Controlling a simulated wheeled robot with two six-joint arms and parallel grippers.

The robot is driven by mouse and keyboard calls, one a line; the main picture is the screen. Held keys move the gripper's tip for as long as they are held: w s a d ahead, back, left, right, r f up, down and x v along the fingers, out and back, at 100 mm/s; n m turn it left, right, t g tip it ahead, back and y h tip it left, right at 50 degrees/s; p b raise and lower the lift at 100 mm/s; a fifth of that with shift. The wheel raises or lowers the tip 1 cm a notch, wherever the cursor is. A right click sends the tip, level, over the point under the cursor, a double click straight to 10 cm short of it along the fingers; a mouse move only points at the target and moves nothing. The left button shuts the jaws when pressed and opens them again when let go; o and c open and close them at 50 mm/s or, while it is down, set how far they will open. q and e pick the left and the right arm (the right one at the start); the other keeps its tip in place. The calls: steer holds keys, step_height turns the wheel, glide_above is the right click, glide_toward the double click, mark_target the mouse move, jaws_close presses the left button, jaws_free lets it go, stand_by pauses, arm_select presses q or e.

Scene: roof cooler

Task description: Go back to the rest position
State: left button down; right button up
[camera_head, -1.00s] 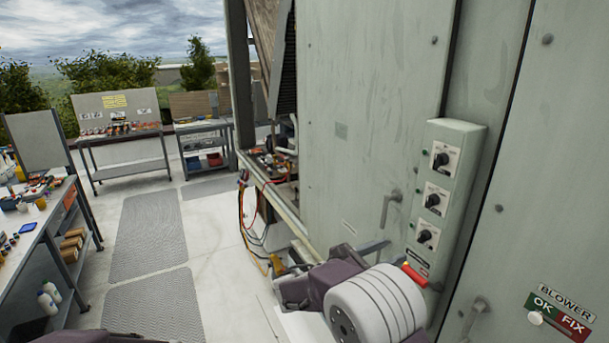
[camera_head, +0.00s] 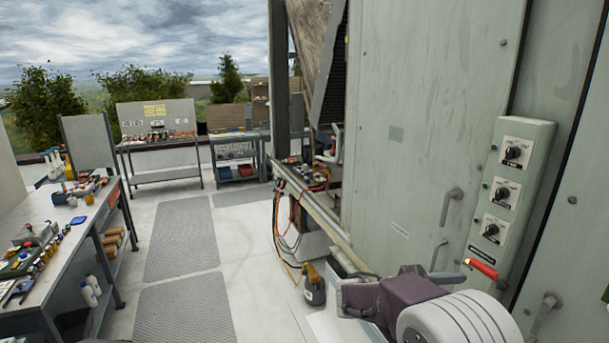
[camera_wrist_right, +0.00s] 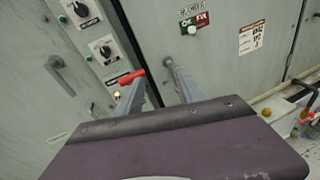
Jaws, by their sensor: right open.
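My right gripper (camera_head: 448,266) is in front of the pale green cooler cabinet (camera_head: 420,130), at the lower right of the head view. In the right wrist view its two grey fingers (camera_wrist_right: 156,88) stand apart with nothing held between them. A red lever (camera_head: 482,268) on the cabinet shows close to the fingers; in the right wrist view the red lever (camera_wrist_right: 132,77) appears beside the left finger. I cannot tell whether they touch. My left gripper is not in view; only a dark piece of my own body shows at the bottom edge.
A control box (camera_head: 512,190) with three knobs is on the cabinet, near a door handle (camera_head: 451,205). A cluttered workbench (camera_head: 75,215) is at left. Floor mats (camera_head: 182,240) lie on open floor between.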

steer(key=s+a+f+m+g+y+b, duration=0.1)
steer(key=s+f+m+g+y+b, duration=0.25)
steer(key=s+f, duration=0.6)
steer(key=s+a+f+m+g+y+b, duration=0.1)
steer(key=s+f+m+y+b, duration=0.4)
steer(key=f, duration=0.8)
steer(key=a+f+m+t+y, duration=0.1)
steer(key=a+f+m+y, duration=0.3)
steer(key=a+m, duration=0.1)
steer(key=s+a+f+m+t+y+p, duration=0.1)
steer(key=a+f+m+y, duration=0.3)
steer(key=a, duration=0.4)
steer(key=shift+s+a+f+m+t, duration=0.25)
steer(key=shift+m+t, duration=0.3)
steer(key=shift+m, duration=0.2)
